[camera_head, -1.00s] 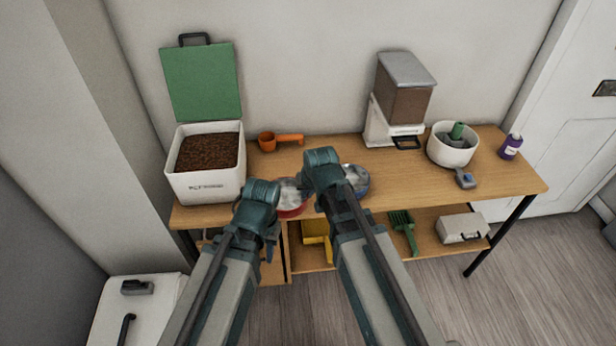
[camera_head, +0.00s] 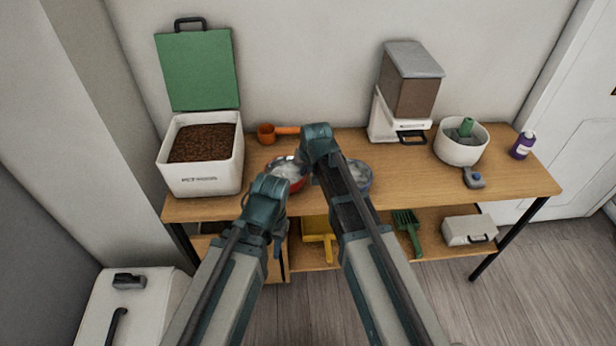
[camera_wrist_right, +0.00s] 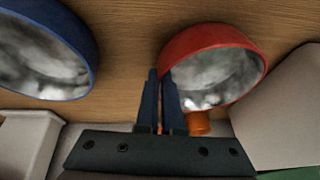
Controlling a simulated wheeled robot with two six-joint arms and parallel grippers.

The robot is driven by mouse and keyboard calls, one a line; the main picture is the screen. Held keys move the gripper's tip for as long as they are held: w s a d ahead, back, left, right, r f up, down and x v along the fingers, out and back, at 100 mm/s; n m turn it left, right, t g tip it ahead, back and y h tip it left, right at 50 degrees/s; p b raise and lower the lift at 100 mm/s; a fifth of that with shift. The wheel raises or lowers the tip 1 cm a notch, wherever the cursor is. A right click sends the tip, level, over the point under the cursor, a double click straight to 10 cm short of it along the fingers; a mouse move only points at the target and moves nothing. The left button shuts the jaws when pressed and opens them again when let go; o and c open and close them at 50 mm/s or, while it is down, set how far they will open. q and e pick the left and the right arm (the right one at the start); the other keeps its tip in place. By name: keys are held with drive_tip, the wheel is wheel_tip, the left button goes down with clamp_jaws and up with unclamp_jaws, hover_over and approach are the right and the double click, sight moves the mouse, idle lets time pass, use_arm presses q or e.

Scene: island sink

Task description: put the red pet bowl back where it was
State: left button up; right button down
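The red pet bowl (camera_head: 297,184) is at the left-middle of the wooden table, partly hidden by my arms. In the right wrist view the red bowl (camera_wrist_right: 205,40) shows its shiny metal inside. My right gripper (camera_wrist_right: 161,90) has its fingers close together, one on each side of the bowl's rim. I cannot tell whether the bowl touches the table. The blue bowl (camera_head: 360,176) stands to its right, apart from it; it also shows in the right wrist view (camera_wrist_right: 88,45). My left gripper (camera_head: 277,240) is low, near the table's front edge; its fingers are not clear.
A white food bin (camera_head: 203,180) with an open green lid stands at the left. An orange scoop (camera_head: 268,133) lies behind the red bowl. A dispenser (camera_head: 405,95), a white bowl (camera_head: 460,150) and a purple bottle (camera_head: 522,147) are to the right. The lower shelf holds tools.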

use_arm(q)
drive_tip(key=shift+f, duration=0.25)
use_arm(e)
drive_tip(key=shift+f, duration=0.3)
drive_tip(key=shift+f, duration=0.2)
use_arm(q)
drive_tip(key=shift+f, duration=0.15)
use_arm(e)
drive_tip(key=c, duration=1.1)
unclamp_jaws()
drive_tip(key=shift+r, duration=0.1)
drive_tip(key=shift+o, duration=0.2)
drive_tip(key=shift+r, duration=0.15)
